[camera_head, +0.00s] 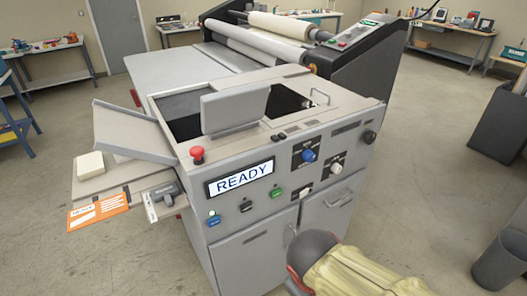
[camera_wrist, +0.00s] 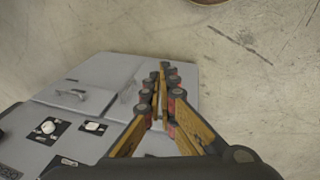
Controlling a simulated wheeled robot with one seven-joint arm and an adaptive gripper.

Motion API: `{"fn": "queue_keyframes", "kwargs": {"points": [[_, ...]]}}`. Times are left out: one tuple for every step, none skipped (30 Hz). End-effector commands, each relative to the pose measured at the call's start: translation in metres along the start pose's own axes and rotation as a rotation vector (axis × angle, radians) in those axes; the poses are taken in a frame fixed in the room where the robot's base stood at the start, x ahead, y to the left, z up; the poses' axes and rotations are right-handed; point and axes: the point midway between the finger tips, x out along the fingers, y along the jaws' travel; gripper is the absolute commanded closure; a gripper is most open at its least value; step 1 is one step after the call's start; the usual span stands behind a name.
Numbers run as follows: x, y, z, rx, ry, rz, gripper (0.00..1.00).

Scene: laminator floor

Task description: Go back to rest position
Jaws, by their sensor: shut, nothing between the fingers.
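My gripper (camera_wrist: 163,72) is shut and empty in the wrist view, its fingertips together over the laminator's grey cabinet front and the floor edge. In the head view my arm shows at the bottom right, in front of the cabinet doors, and the fingers are hidden there. The laminator control cabinet (camera_head: 240,240) stands in the middle of the head view, its screen (camera_head: 240,178) reading READY. The cabinet also shows in the wrist view (camera_wrist: 100,75), with door handles and knobs. I cannot tell the exact gap between my gripper and the cabinet.
A red mushroom button (camera_head: 197,153) sits on the cabinet top. A grey bin (camera_head: 500,262) stands at the right. Workbenches line the walls. The floor right of the cabinet is mostly clear.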

Motion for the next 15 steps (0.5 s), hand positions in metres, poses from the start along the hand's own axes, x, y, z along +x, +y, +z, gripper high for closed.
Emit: {"fn": "queue_keyframes", "kwargs": {"points": [[-0.014,0.006,0.008,0.126,0.036,-0.032,1.0],[-0.021,0.008,0.011,0.193,0.056,-0.053,1.0],[-0.032,0.012,0.015,0.275,0.086,-0.076,1.0],[-0.038,0.015,0.019,0.33,0.108,-0.089,1.0],[-0.046,0.019,0.021,0.38,0.133,-0.098,1.0],[-0.055,0.025,0.025,0.44,0.164,-0.104,1.0],[-0.062,0.031,0.027,0.479,0.187,-0.103,1.0],[-0.068,0.037,0.03,0.513,0.208,-0.097,1.0],[-0.075,0.046,0.034,0.551,0.232,-0.083,1.0],[-0.08,0.053,0.038,0.574,0.247,-0.069,1.0],[-0.084,0.059,0.041,0.596,0.26,-0.056,1.0],[-0.09,0.067,0.044,0.621,0.275,-0.042,1.0],[-0.092,0.071,0.046,0.636,0.282,-0.034,1.0],[-0.093,0.074,0.049,0.65,0.285,-0.027,1.0],[-0.094,0.077,0.051,0.664,0.285,-0.021,1.0]]}}
